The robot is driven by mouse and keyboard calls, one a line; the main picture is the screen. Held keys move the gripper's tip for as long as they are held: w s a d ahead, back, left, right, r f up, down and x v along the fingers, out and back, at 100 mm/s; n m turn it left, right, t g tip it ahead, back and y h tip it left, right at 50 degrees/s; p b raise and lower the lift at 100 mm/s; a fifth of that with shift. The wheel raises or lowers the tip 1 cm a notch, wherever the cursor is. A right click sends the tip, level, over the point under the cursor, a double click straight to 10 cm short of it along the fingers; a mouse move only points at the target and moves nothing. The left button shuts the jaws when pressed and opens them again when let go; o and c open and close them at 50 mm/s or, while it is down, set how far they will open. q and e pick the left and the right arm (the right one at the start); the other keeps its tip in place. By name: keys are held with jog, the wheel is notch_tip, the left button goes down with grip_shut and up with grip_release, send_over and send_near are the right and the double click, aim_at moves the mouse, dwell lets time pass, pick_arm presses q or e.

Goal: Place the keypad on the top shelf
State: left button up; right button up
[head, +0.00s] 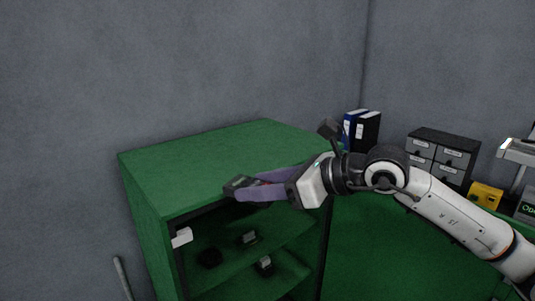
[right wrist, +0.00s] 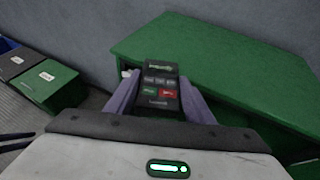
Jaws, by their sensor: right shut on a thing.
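The keypad (right wrist: 160,82) is a small black block with grey, green and red keys. My right gripper (right wrist: 160,105) is shut on it, with a purple finger on each side. In the head view, the keypad (head: 239,183) is at the tips of the right gripper (head: 246,190), in front of the green shelf unit's front top edge. The green shelf unit (head: 200,158) has a bare flat top and open shelves below, and its top also shows in the right wrist view (right wrist: 215,55). The fingers and keypad hide part of the top's front edge. My left gripper is not in view.
Small dark objects (head: 209,258) stand on the inner shelf. A white piece (head: 181,237) shows at the unit's left opening. Binders (head: 362,130), a drawer box (head: 441,153) and a yellow item (head: 485,195) stand at the right.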

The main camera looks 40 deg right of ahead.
jog(key=s+a+f+n+g+y, duration=0.4)
jog(key=s+a+f+n+y, duration=0.1)
jog(key=s+a+f, duration=0.4)
notch_tip(320, 180, down, 3)
jog(key=s, duration=0.2)
jog(key=shift+s+a+n, duration=0.3)
jog(key=shift+s+n, duration=0.1)
jog(key=shift+f, duration=0.1)
